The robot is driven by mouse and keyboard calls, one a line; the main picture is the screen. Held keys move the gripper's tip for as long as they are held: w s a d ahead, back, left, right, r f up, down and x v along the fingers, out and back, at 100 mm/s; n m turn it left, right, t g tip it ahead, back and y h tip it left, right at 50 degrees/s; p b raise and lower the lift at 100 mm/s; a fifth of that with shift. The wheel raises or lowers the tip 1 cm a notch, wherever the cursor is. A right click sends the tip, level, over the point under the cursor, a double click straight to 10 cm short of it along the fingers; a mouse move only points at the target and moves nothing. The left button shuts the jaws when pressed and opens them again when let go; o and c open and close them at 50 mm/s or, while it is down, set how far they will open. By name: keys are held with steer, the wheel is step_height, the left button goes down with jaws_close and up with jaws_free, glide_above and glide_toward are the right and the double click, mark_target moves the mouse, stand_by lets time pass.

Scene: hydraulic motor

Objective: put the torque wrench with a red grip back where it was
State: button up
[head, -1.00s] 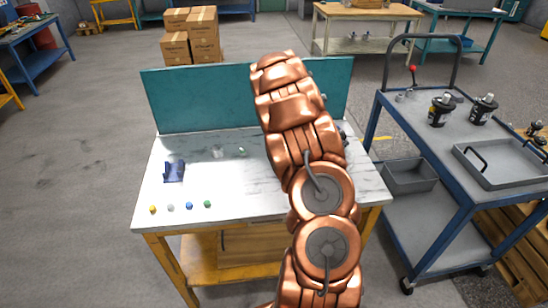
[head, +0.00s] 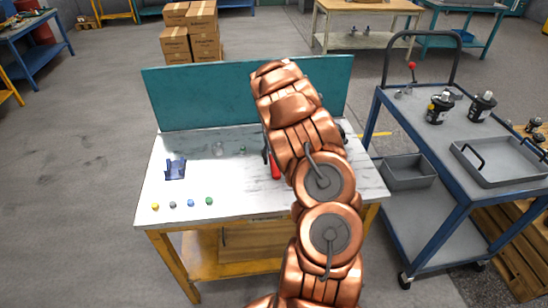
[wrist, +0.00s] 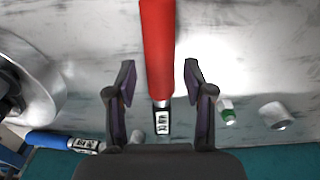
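The torque wrench's red grip (wrist: 158,50) runs down the middle of the wrist view and ends in a black-and-white marked tip between my fingers. My gripper (wrist: 158,85) is open, with a clear gap between the grip and each finger. In the head view, part of the red grip (head: 275,166) shows over the white bench top, just left of my arm. The rest of the wrench is hidden behind my arm or out of frame. I cannot tell whether the grip touches the bench.
The wrist view shows a round metal part (wrist: 35,85), a blue-handled tool (wrist: 50,141), a green-capped bottle (wrist: 226,111) and a grey cylinder (wrist: 275,115). A dark blue holder (head: 175,170) and several small coloured balls lie on the bench's left. A trolley (head: 440,160) stands right.

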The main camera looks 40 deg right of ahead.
stand_by(0.3)
step_height(320, 180, up, 12)
steer(key=b, duration=0.4)
steer(key=shift+a, duration=0.15)
steer(key=s+a+r+n, duration=0.1)
steer(key=s+a+r, duration=0.25)
steer(key=a, duration=0.45)
steer(key=s+a+r+g, duration=0.1)
steer(key=s+a+r, duration=0.1)
steer(key=s+a, duration=0.35)
steer(key=s+a+r+n, duration=0.1)
steer(key=s+a+r, duration=0.1)
steer(key=a, duration=0.7)
steer(key=s+a+f+n, duration=0.1)
steer(key=s+a+n, duration=0.1)
steer(key=s+a, duration=0.6)
steer(key=s+a+f+n+g, duration=0.1)
steer(key=s+a+f+n, duration=0.1)
steer(key=s+a, duration=0.6)
steer(key=shift+s+n, duration=0.6)
steer(key=shift+s, duration=1.9)
steer(key=shift+c, duration=0.2)
